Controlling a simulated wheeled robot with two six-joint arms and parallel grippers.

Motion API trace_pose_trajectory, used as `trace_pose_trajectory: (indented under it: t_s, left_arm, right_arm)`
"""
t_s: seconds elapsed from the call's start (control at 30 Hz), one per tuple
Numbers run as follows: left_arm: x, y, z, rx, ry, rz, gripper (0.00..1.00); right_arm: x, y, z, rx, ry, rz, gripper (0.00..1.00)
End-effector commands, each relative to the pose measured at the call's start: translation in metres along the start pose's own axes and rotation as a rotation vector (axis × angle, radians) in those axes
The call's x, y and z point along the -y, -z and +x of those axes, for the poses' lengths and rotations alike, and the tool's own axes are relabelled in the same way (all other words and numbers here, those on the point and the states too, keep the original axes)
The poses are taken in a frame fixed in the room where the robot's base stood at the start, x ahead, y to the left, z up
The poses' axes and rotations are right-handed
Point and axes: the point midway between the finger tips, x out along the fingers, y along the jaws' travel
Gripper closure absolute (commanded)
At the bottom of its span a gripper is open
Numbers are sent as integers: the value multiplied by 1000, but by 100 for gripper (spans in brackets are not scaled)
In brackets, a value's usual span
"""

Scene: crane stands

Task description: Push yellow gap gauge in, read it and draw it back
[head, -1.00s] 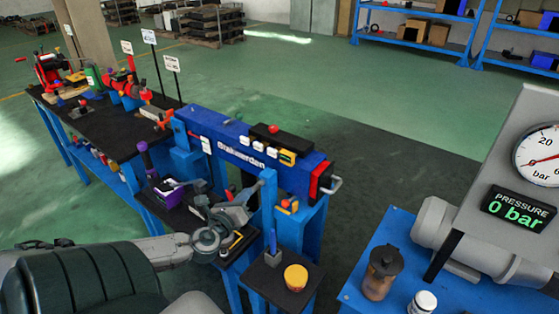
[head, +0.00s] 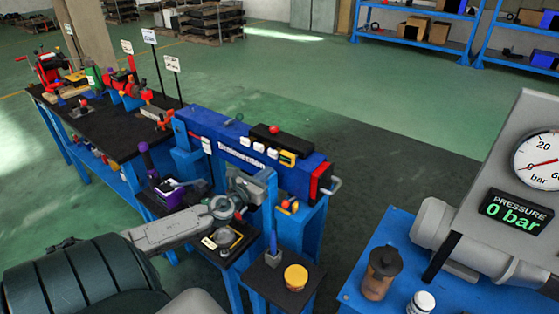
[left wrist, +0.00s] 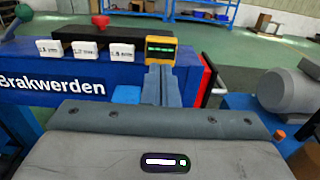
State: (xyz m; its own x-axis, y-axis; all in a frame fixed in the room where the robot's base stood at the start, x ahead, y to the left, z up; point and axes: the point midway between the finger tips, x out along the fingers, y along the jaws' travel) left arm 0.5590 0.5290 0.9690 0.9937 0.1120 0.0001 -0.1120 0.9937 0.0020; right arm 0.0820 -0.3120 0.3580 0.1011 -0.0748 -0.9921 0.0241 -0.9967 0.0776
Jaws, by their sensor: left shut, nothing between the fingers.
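The yellow gap gauge (head: 287,159) sits near the right end of the blue beam, beside the white blocks. In the left wrist view the yellow gauge (left wrist: 160,51) shows a lit green display, too small to read. My left gripper (head: 264,176) is in front of the beam, below the gauge. In the left wrist view its fingers (left wrist: 162,72) are shut and empty, and their tips point at the gauge's lower edge. I cannot tell whether they touch it. My right gripper is not in view.
The blue beam (head: 213,140) carries a black bar with a red knob (head: 274,129) and several white labelled blocks (left wrist: 85,50). A red end plate with a metal handle (head: 333,186) is at its right end. A small stand holds a yellow-lidded jar (head: 295,277). A pressure display reads 0 bar (head: 517,209).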

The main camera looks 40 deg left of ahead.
Motion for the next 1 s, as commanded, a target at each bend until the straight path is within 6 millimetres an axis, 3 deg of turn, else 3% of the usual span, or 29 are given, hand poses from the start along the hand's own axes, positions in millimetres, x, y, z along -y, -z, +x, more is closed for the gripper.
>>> trace_pose_trajectory:
  t_s: [0.3,0.5,1.0]
  left_arm:
    - [1,-4,46,3,-1,-6,100]
    - [0,-2,65,1,-1,-3,100]
    - [1,0,72,0,1,-2,100]
  right_arm:
    - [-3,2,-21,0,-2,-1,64]
    - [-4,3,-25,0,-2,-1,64]
    - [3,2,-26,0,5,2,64]
